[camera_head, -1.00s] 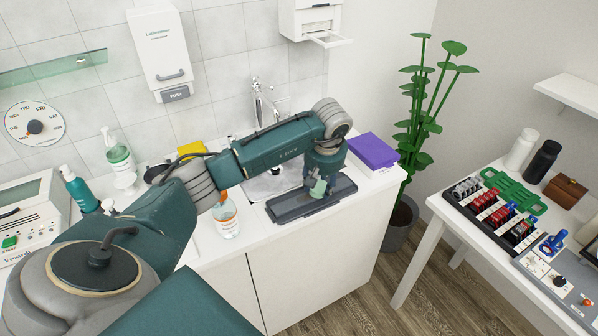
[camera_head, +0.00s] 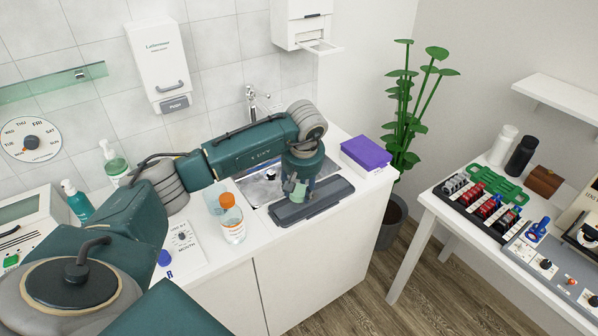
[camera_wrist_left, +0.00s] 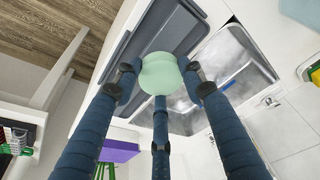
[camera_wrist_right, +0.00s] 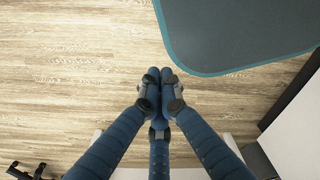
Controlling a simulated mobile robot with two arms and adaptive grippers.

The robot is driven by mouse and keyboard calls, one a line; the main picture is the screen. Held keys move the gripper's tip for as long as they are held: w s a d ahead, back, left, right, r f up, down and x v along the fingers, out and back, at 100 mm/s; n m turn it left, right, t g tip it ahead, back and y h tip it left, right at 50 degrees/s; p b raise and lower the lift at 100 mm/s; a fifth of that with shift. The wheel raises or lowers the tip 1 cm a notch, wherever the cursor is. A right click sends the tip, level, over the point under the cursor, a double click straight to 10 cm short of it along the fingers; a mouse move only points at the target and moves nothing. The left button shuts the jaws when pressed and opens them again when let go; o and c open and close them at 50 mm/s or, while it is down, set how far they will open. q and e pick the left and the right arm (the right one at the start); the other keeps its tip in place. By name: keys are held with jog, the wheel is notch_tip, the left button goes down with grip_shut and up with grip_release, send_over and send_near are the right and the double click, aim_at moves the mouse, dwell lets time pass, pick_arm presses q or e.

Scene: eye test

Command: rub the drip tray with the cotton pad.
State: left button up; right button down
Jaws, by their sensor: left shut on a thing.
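The drip tray (camera_head: 328,194) is a long dark grey tray lying on the white counter in front of the sink. In the left wrist view the tray (camera_wrist_left: 185,28) shows behind the fingertips. My left gripper (camera_head: 296,188) is shut on the cotton pad, a pale green rounded piece, and points down over the left half of the tray. The pad (camera_wrist_left: 160,74) shows clearly between the fingers in the left wrist view. Its underside is hidden, so I cannot tell whether it touches the tray. My right gripper (camera_wrist_right: 161,84) is shut and empty above the wooden floor.
An orange-capped bottle (camera_head: 232,222) stands left of the tray. The metal sink (camera_head: 258,188) and tap (camera_head: 252,104) are behind it. A purple box (camera_head: 366,152) sits at the counter's right end. A white table (camera_head: 440,213) with several devices stands at the right, across open floor.

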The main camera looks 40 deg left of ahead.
aim_at(300, 192)
pick_arm(q)
notch_tip(300, 192, up, 2)
jog(key=shift+w+p, duration=0.1)
jog(key=shift+p, duration=0.4)
jog(key=shift+a+r+p, duration=0.1)
jog(key=shift+r+p, duration=0.4)
jog(key=shift+r, duration=0.3)
jog(key=shift+r+p, duration=0.35)
jog(key=shift+r, duration=0.25)
jog(key=shift+c, duration=0.2)
